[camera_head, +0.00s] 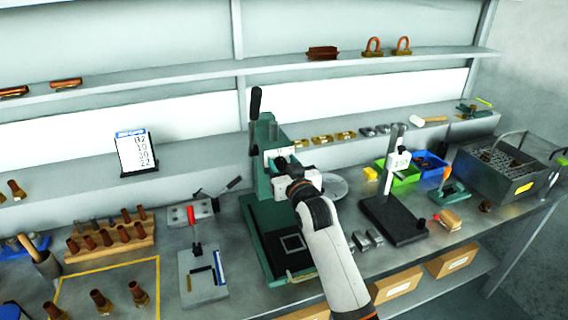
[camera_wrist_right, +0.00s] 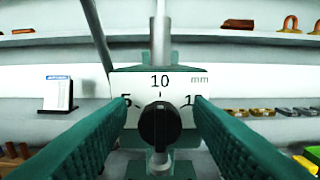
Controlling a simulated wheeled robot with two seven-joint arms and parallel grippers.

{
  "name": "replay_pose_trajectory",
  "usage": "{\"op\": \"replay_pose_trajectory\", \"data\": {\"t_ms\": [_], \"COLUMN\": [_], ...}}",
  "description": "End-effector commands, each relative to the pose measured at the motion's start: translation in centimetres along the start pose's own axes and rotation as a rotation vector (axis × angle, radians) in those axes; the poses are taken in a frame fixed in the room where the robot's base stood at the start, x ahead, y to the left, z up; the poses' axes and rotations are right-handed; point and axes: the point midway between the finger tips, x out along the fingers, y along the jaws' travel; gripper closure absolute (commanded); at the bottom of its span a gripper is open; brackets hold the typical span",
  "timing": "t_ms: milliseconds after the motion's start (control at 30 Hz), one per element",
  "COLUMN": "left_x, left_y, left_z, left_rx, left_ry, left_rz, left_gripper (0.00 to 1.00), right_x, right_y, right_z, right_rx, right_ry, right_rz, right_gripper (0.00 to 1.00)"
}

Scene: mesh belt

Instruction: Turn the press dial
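The green press (camera_head: 262,160) stands mid-bench with a black lever on its upper left. Its black dial (camera_wrist_right: 160,125) shows in the right wrist view, in front of a white scale plate (camera_wrist_right: 150,83) marked 5, 10 and a partly hidden number, in mm. The knob's ridge is upright, in line with the 10. My right gripper (camera_wrist_right: 161,112) is open, with one green finger on each side of the dial and visible gaps between. In the head view my right gripper (camera_head: 284,166) is at the press head and hides the dial. My left gripper is not in view.
A card (camera_head: 133,150) with numbers stands on the shelf at the left. A black-based stand (camera_head: 395,220) is right of the press, and a small clamp board (camera_head: 203,275) is left of it. A wooden rack (camera_head: 110,240) and a grey crate (camera_head: 500,165) are farther out.

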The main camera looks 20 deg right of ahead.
Motion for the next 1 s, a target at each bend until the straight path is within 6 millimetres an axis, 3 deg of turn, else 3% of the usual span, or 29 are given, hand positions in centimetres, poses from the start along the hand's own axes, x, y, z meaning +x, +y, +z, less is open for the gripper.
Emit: {"op": "replay_pose_trajectory", "data": {"t_ms": [367, 467, 800, 1000], "left_x": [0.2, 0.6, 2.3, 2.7], "left_y": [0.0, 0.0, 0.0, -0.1], "left_z": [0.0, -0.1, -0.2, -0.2], "left_rx": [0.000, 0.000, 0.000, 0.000], "left_ry": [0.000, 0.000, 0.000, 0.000], "left_rz": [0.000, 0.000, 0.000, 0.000], "left_gripper": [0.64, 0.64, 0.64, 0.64], "right_x": [-0.6, -1.9, -9.0, -11.4], "right_y": [0.0, 0.0, 0.0, 0.0], "right_z": [0.2, 0.1, -0.1, 0.0], "right_rx": [-0.001, -0.001, 0.000, -0.001], "right_ry": [-0.008, -0.008, -0.006, -0.005], "right_rz": [0.000, 0.000, 0.000, 0.000], "right_gripper": [0.53, 0.53, 0.53, 0.53]}}
